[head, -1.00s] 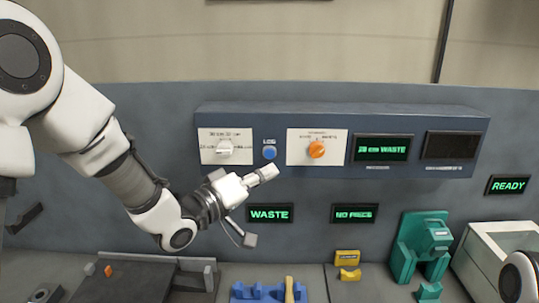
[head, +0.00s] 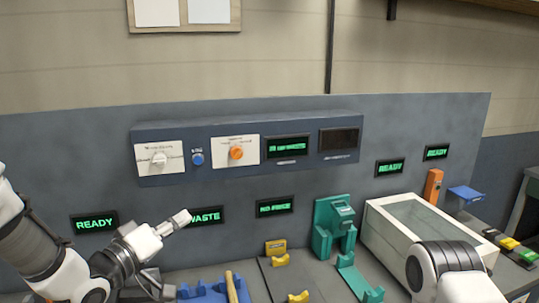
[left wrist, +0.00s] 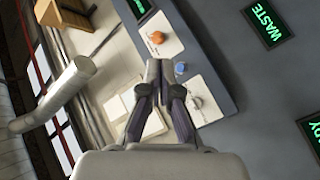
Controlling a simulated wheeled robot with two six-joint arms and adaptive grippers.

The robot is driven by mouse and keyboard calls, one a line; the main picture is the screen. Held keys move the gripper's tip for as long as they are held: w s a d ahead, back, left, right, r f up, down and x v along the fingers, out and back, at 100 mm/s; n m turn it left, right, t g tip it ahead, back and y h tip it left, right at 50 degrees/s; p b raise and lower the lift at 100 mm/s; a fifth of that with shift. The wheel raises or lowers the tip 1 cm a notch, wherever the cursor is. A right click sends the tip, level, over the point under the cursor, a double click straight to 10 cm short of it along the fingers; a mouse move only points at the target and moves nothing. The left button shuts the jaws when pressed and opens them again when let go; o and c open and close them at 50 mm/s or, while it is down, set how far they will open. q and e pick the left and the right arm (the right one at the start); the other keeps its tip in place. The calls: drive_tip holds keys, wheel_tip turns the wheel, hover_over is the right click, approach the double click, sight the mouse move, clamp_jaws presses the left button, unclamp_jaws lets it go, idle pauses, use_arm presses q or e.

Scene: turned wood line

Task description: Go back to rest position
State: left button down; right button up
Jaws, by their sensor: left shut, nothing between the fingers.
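My left gripper (head: 174,222) is shut and empty. In the head view it is in front of the grey back panel, below the control box (head: 248,150) and apart from it. Its closed fingers (left wrist: 160,75) also show in the left wrist view, with the control box beyond them. The box carries a white knob (head: 158,158), a blue LOG button (head: 198,159), an orange knob (head: 236,153) and a lit display (head: 288,147). My right arm shows at the lower right of the head view, but its gripper is out of the picture.
On the bench are a blue holder (head: 203,294) with a wooden piece (head: 231,288), yellow blocks (head: 277,252), a green fixture (head: 334,226) and a glass-topped white box (head: 413,226). The WASTE sign (head: 206,216) is close to the left gripper.

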use_arm(q)
drive_tip(key=s+a+f+g+y, duration=0.1)
drive_tip(key=s+f+g+y, duration=0.15)
drive_tip(key=f, duration=0.75)
drive_tip(key=s+a+f+g+y, duration=0.1)
drive_tip(key=s+f+g, duration=0.25)
drive_tip(key=f, duration=0.75)
drive_tip(key=s+a+f+g+y, duration=0.2)
drive_tip(key=s+f, duration=0.2)
drive_tip(key=f, duration=0.6)
drive_tip(key=s+a+f+m+g+y, duration=0.15)
drive_tip(key=s+f+g, duration=0.25)
drive_tip(key=s+f, duration=0.5)
drive_tip(key=s+a+f+m+g+y, duration=0.1)
drive_tip(key=s+f+m+g, duration=0.3)
drive_tip(key=s, duration=0.8)
wheel_tip(320, 180, down, 11)
drive_tip(key=s+n+b, duration=0.1)
drive_tip(key=n+b, duration=0.1)
drive_tip(key=b, duration=0.6)
drive_tip(key=shift+s+a+r+b, duration=0.2)
drive_tip(key=shift+s+a+b, duration=0.05)
drive_tip(key=shift+s+b, duration=0.1)
use_arm(e)
wheel_tip(320, 180, down, 9)
drive_tip(key=shift+w, duration=0.15)
use_arm(q)
drive_tip(key=shift+w, duration=0.1)
use_arm(e)
drive_tip(key=shift+w, duration=0.1)
